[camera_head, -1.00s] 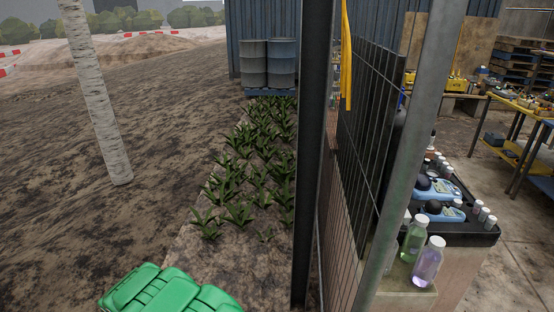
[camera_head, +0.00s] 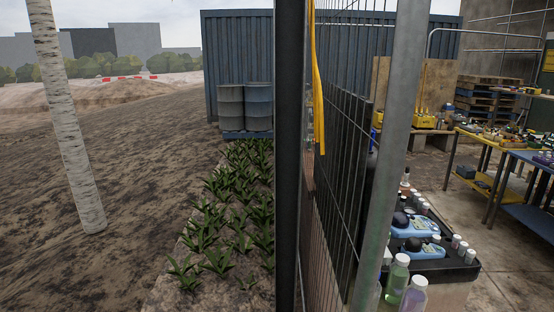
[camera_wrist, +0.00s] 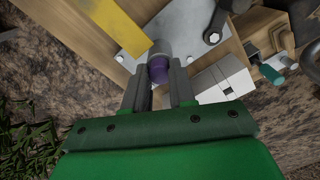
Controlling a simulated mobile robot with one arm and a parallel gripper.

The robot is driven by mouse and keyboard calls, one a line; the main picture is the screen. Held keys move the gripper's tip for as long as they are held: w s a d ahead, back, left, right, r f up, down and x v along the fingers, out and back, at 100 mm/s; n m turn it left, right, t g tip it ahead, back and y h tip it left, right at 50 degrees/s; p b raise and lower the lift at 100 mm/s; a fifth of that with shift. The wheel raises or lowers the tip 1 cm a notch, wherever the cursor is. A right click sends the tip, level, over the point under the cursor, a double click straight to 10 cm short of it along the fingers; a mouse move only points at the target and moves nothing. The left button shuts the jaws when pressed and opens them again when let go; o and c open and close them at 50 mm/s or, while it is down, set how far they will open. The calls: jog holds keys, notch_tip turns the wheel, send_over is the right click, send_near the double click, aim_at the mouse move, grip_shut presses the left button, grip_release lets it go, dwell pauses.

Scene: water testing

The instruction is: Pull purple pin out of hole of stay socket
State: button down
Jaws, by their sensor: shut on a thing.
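In the wrist view, the purple pin (camera_wrist: 158,70) lies between the two grey fingers of my green gripper (camera_wrist: 158,88). The fingers are shut on it. The pin's far end meets a short grey cylindrical part (camera_wrist: 158,49) by a pale metal plate (camera_wrist: 130,35). I cannot tell how deep the pin sits, and the hole is hidden. I cannot tell for sure which part is the stay socket. The head view shows neither the gripper nor the pin.
In the wrist view, a yellow strip (camera_wrist: 105,32) crosses near the pin, with wooden boards and a white box (camera_wrist: 222,84) close by. In the head view, a dark post (camera_head: 288,150) and mesh fence stand ahead, with bottles (camera_head: 397,278) and test gear at right.

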jog(key=shift+r, duration=0.75)
dwell(0.9)
jog(key=shift+r, duration=2.75)
